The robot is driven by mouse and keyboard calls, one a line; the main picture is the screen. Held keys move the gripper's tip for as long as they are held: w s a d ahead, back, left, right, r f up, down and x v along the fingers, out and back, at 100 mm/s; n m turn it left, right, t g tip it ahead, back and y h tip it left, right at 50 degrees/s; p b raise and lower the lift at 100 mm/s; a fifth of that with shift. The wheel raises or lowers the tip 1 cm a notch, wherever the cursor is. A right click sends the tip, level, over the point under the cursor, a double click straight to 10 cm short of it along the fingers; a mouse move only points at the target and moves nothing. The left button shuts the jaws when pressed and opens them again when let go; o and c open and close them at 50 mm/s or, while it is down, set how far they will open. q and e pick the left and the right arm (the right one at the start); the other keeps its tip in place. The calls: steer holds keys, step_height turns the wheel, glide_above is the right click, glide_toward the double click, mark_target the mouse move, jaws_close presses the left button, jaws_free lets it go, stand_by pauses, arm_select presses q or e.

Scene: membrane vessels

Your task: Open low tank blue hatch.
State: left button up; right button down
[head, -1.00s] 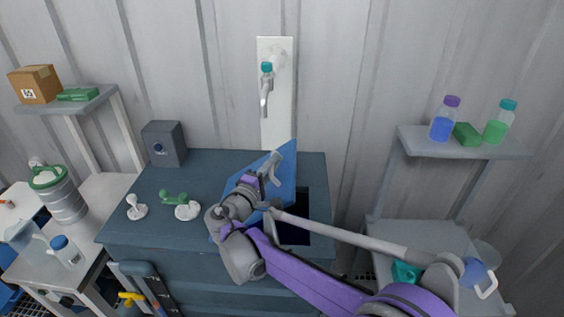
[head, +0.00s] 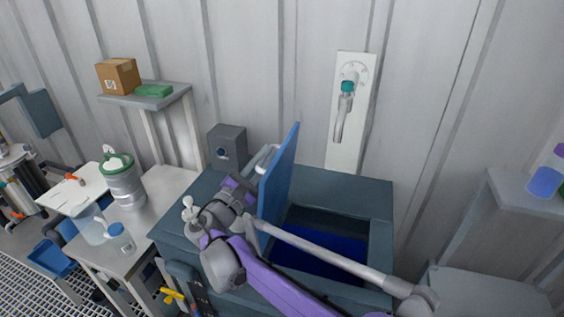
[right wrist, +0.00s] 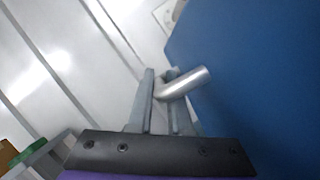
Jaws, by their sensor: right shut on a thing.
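The blue hatch (head: 280,178) of the low tank (head: 362,195) stands raised, close to upright, at the left side of the dark opening. Blue shows inside the opening (head: 320,250). In the right wrist view the hatch (right wrist: 258,75) fills the right side, with its grey bar handle (right wrist: 186,84) between my fingers. My right gripper (right wrist: 160,95) is shut on this handle. In the head view my right gripper (head: 252,178) is at the hatch's left face, partly hidden by my own wrist, and the handle (head: 266,158) shows above it. My left gripper is not in view.
A grey box (head: 227,147) stands on the tank's back left. A wall tap (head: 346,100) hangs behind the opening. A shelf (head: 150,98) holds a cardboard box. A side table (head: 160,195) bears a metal vessel (head: 124,182) and a bottle (head: 120,238). Another shelf stands at right.

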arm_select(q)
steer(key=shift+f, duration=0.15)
arm_select(e)
steer(key=shift+w+a+f+n, duration=0.1)
steer(key=shift+a+n, duration=0.2)
steer(key=shift+a, duration=0.2)
steer(key=shift+w+a+f+n, duration=0.1)
steer(key=shift+a+n, duration=0.2)
steer(key=shift+a, duration=0.2)
steer(key=c, duration=1.1)
jaws_free()
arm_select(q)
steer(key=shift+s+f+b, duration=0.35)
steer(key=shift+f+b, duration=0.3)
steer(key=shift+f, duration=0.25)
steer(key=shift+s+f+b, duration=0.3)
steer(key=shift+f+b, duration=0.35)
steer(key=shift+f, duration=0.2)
arm_select(e)
steer(key=shift+v, duration=5.45)
steer(key=shift+d, duration=0.15)
